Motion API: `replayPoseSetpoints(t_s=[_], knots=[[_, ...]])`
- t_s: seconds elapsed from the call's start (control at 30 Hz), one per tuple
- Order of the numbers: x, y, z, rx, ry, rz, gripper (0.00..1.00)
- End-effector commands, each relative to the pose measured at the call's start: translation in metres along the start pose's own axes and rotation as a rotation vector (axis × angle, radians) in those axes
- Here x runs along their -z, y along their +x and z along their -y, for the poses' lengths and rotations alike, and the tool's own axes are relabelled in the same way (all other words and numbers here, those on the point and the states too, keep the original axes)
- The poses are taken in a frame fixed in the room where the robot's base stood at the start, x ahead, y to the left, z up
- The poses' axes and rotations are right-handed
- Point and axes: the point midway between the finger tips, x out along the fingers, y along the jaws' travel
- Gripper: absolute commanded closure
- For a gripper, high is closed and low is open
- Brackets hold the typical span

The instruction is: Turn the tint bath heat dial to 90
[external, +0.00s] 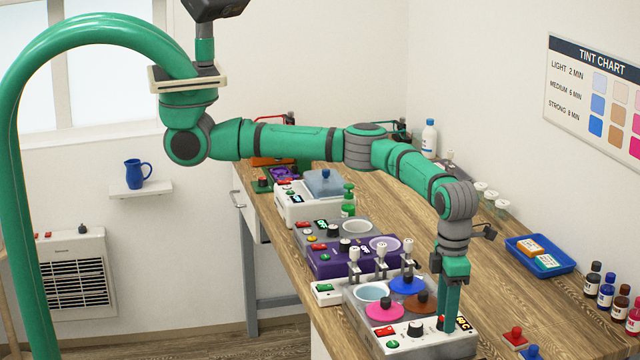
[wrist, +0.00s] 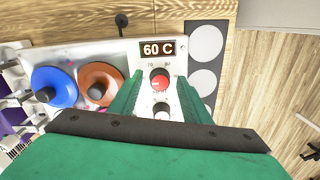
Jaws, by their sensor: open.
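The tint bath (external: 350,299) stands at the near end of the bench, with pink, blue and brown lids and one open well. In the wrist view its display (wrist: 158,49) reads 60 C. Below it is the heat dial (wrist: 159,80), red and grey, with 70 and 80 marks above it. My gripper (external: 449,322) points down over the panel's right end. Its open fingers (wrist: 159,88) stand on either side of the dial, with small gaps visible. The dial's lower scale marks and the fingertips' exact height are unclear.
A purple bath unit (external: 330,262) stands behind. A blue tray (external: 540,262), dye bottles (external: 606,290) and a red-topped weight-like piece (external: 515,335) are to the right. Bare bench lies between.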

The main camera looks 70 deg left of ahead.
Motion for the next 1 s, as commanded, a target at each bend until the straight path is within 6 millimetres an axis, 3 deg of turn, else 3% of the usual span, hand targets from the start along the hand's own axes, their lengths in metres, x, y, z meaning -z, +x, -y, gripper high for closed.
replayPoseSetpoints(t_s=[0.13,0.3,0.67,1.0], knots=[[0.0000,-0.0001,0.0000,0.000,0.000,0.000,0.59],[0.0000,-0.0002,0.0000,0.000,0.000,0.000,0.98],[-0.0003,-0.0004,0.0003,0.000,0.042,-0.001,0.97],[-0.0008,-0.0011,0.0008,0.000,0.269,-0.007,0.97]])
